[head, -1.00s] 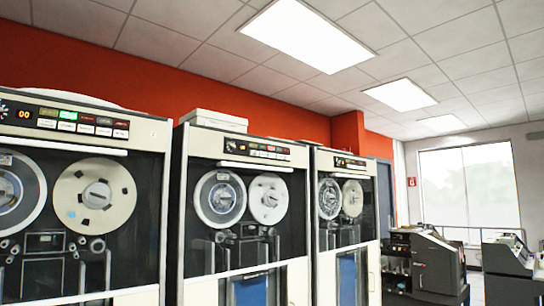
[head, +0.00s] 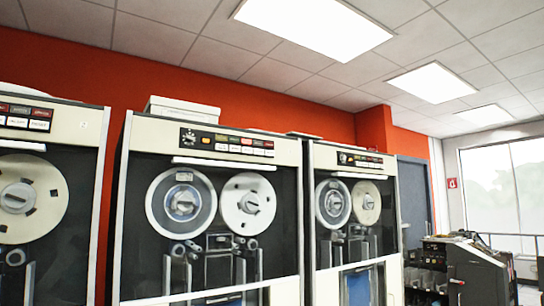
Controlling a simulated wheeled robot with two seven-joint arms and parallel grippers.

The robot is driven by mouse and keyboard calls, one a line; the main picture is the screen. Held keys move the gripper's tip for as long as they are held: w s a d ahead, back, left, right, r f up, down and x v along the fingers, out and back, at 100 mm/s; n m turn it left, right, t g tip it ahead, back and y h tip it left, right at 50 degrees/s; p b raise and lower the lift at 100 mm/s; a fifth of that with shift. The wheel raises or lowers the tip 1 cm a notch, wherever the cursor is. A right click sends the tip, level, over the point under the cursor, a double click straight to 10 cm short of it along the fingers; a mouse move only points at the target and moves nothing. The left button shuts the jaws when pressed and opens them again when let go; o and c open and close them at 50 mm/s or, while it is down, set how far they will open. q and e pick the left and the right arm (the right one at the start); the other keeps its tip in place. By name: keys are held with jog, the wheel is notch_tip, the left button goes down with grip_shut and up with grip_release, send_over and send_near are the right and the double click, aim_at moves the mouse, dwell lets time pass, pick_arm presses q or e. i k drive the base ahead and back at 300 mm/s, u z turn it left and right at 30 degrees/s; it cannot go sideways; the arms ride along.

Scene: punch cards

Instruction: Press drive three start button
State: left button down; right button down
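Tape drives stand in a row along the red wall in the head view. The drive at the left edge (head: 60,118) is cut off by the frame. The middle drive (head: 140,135) has two reels behind its glass and a control panel (head: 227,143) with a dial, an amber display and coloured and white buttons along its top. The drive to its right (head: 394,215) has a similar, smaller-looking panel (head: 361,160). The button labels are too small to read, and I cannot tell which drive is number three. Neither gripper is in view.
A white box (head: 182,109) lies on top of the middle drive. A dark card machine (head: 475,275) stands at the lower right, before a large window (head: 500,185). A grey door (head: 414,200) is beyond the drives. The floor is hardly visible.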

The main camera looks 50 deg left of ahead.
aim_at(231, 148)
jog(key=u, duration=0.55)
jog(key=i, duration=1.35)
jog(key=u, duration=1.8)
jog(key=i, duration=0.45)
jog(key=u, duration=0.35)
